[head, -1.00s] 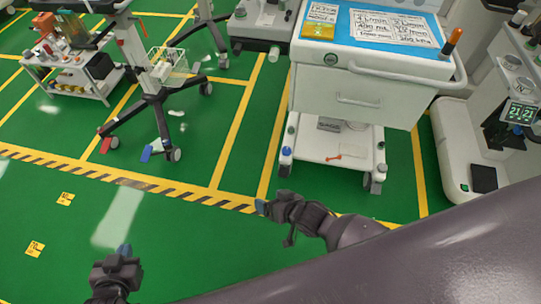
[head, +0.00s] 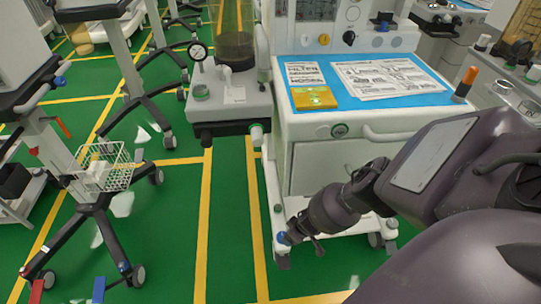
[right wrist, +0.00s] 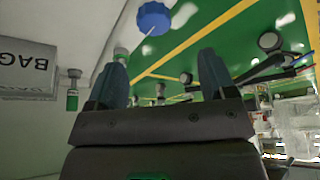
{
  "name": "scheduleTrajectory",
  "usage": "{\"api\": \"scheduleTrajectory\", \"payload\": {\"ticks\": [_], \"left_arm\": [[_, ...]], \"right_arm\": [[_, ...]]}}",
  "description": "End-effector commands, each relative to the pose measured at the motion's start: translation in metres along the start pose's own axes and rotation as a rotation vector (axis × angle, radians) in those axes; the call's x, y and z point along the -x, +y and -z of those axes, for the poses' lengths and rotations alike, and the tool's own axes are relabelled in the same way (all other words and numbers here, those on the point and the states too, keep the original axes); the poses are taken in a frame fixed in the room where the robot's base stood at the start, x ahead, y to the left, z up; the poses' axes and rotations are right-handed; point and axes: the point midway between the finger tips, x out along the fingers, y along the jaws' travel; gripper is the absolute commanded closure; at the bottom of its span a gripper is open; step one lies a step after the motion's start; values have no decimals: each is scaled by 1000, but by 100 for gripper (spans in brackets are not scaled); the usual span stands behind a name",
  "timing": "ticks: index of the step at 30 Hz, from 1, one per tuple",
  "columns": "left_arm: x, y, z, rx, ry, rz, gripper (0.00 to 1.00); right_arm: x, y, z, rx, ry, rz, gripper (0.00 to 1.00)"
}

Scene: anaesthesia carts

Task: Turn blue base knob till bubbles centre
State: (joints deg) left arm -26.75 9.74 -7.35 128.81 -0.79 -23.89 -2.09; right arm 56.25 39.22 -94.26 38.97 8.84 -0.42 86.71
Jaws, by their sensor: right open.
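The blue base knob (head: 281,238) shows at the lower front-left corner of the white cart, beside the fingertips of my right gripper (head: 297,236). My left gripper is out of view.
The white cart (head: 300,160) carries a blue mat with papers and an orange-tipped stick (head: 465,83). A wheeled stand with a wire basket (head: 104,165) is at left. Green floor (head: 180,240) between them is clear. A pale panel marked BAG (right wrist: 28,70) is at the wrist view's left.

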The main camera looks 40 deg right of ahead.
Motion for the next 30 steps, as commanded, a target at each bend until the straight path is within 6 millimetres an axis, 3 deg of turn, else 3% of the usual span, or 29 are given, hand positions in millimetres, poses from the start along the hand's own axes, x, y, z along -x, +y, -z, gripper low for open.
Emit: {"api": "scheduleTrajectory", "payload": {"ticks": [3, 7, 21, 30], "left_arm": [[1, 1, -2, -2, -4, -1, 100], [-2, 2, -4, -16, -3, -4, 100], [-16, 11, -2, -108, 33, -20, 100], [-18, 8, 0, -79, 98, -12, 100]], "right_arm": [[-4, 10, 1, 3, -4, -14, 23], [-16, 8, -1, 1, -7, -11, 23], [-87, 8, -7, 0, -13, -10, 23], [-107, 9, 0, 1, -5, -12, 23]]}}
